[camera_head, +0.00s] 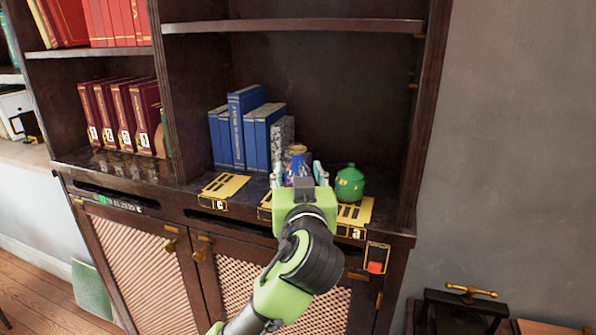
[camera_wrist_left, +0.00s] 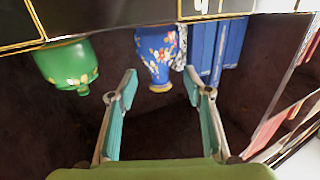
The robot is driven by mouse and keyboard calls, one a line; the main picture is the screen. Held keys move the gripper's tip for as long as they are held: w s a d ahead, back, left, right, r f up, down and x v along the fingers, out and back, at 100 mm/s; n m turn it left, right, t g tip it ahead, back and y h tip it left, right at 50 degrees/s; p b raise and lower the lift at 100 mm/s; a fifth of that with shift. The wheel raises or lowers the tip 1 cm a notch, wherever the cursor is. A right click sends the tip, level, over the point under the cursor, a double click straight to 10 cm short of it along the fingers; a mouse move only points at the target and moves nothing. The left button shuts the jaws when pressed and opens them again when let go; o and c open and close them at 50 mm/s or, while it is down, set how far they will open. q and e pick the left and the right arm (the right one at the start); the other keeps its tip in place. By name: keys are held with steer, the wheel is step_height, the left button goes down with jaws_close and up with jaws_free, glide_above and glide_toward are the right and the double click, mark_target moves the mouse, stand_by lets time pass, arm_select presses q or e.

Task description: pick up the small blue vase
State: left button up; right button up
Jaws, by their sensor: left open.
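The small blue vase (camera_head: 297,163) has a gold rim and floral pattern and stands upright on the shelf. In the left wrist view, which is upside down, the vase (camera_wrist_left: 157,55) appears in the gap between the fingertips, with space on both sides. My left gripper (camera_head: 301,174) is open, pointing into the shelf in front of the vase and hiding its lower part. Its teal-padded fingers also show in the left wrist view (camera_wrist_left: 160,82). Nothing is held. I cannot tell how deep between the fingers the vase is. My right gripper is not in view.
A green lidded pot (camera_head: 349,184) stands right of the vase, also in the wrist view (camera_wrist_left: 68,65). Blue books (camera_head: 238,130) and a grey patterned book (camera_head: 283,143) stand behind and left. A yellow card (camera_head: 224,186) lies on the shelf's front left.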

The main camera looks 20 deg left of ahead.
mark_target(298, 161)
arm_select(q)
steer(key=shift+w+a+r+p, duration=0.1)
steer(key=shift+w+r+p, duration=0.2)
steer(key=shift+w, duration=0.1)
steer(key=p+x, duration=0.2)
steer(key=x, duration=0.1)
steer(key=shift+w+r, duration=0.2)
steer(key=shift+w+a+f, duration=0.25)
steer(key=shift+w, duration=0.2)
steer(key=shift+d, duration=0.1)
jaws_close()
